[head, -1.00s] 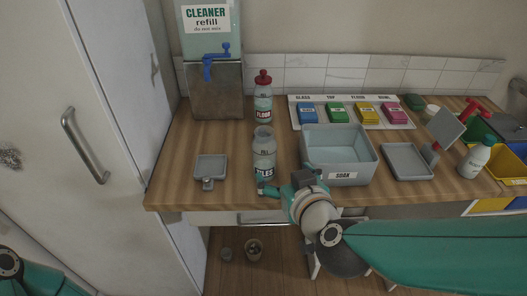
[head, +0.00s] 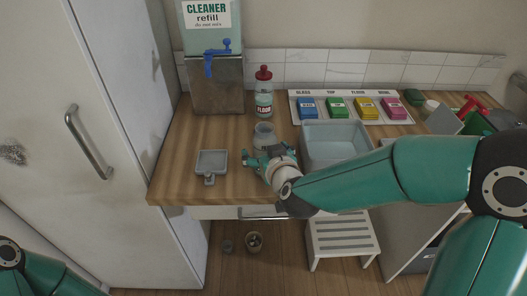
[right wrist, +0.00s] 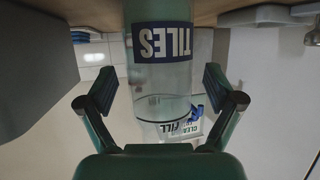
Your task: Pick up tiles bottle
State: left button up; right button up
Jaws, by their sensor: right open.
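The tiles bottle (head: 264,134) is a clear grey bottle standing upright on the wooden counter. In the head view its lower part and label are hidden behind my right gripper (head: 262,162). In the right wrist view the bottle (right wrist: 160,85) shows upside down, with its dark TILES label, between the two fingers of the right gripper (right wrist: 158,88). The fingers are open, one on each side, with a visible gap to the bottle. Of my left arm only a part shows at the lower left of the head view; its gripper is out of view.
A red-capped FLOOR bottle (head: 264,92) stands behind. A grey square dish (head: 211,162) lies to the left, and the soak tub (head: 335,143) stands close to the right. A cleaner dispenser (head: 212,60) is at the back left. Coloured boxes sit on a white tray (head: 295,108).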

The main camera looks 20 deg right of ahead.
jog(key=shift+w+f, duration=0.2)
jog(key=shift+w, duration=0.2)
jog(key=c, duration=1.4)
jog(key=shift+r, duration=0.1)
jog(key=shift+c, duration=0.8)
jog(key=shift+r, duration=0.25)
